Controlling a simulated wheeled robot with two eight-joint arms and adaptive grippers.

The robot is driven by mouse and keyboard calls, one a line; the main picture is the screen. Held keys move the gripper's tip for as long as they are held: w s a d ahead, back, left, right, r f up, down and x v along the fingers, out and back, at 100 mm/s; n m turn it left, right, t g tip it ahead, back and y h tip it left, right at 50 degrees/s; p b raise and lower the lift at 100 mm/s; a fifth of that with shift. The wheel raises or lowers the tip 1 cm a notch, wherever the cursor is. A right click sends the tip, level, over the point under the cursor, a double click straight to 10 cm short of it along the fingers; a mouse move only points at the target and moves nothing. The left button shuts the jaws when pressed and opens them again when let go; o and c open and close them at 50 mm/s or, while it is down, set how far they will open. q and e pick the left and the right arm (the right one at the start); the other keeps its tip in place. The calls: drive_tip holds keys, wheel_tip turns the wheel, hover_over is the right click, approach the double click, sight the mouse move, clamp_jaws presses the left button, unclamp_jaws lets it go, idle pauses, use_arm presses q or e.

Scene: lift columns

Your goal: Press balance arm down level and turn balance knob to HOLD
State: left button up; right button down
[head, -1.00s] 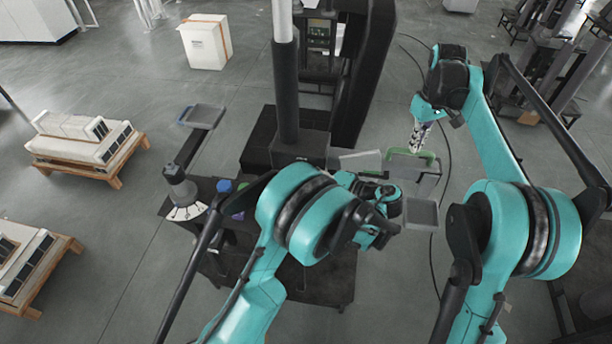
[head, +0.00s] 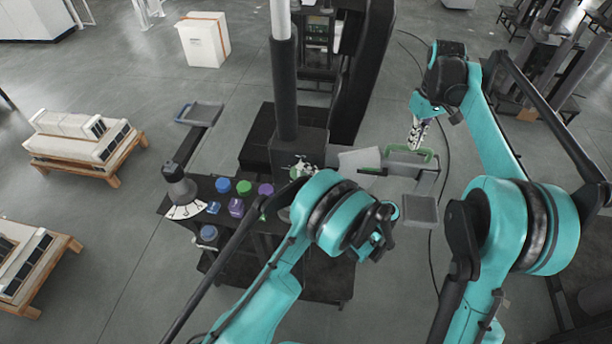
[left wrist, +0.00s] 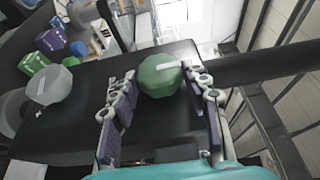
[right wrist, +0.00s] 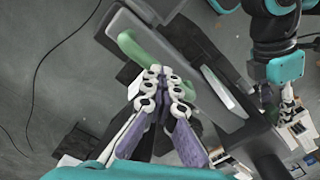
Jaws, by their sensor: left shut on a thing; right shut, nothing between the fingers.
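A green faceted knob (left wrist: 158,80) with a white pointer stripe sits on a dark panel in the left wrist view. My left gripper (left wrist: 162,78) is shut on it, one finger on each side. In the head view my left gripper (head: 303,168) is at the foot of the column, where the knob is mostly hidden. A grey arm with a green handle (head: 428,154) stands right of the column. My right gripper (head: 416,146) is shut and empty at this handle. In the right wrist view, the fingertips (right wrist: 165,75) overlap the green handle (right wrist: 138,48); contact is unclear.
A dark column (head: 287,90) stands in the middle. A cart carries a blue cap (head: 223,184), a green cap (head: 243,187) and a purple cap (head: 265,189). A grey tray (head: 420,208) is at the right.

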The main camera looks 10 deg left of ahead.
use_arm(q)
drive_tip(key=o, duration=1.1)
drive_tip(key=shift+o, duration=0.2)
drive_tip(key=v, duration=1.2)
drive_tip(key=shift+s+r, duration=0.1)
use_arm(e)
drive_tip(key=shift+r, duration=0.1)
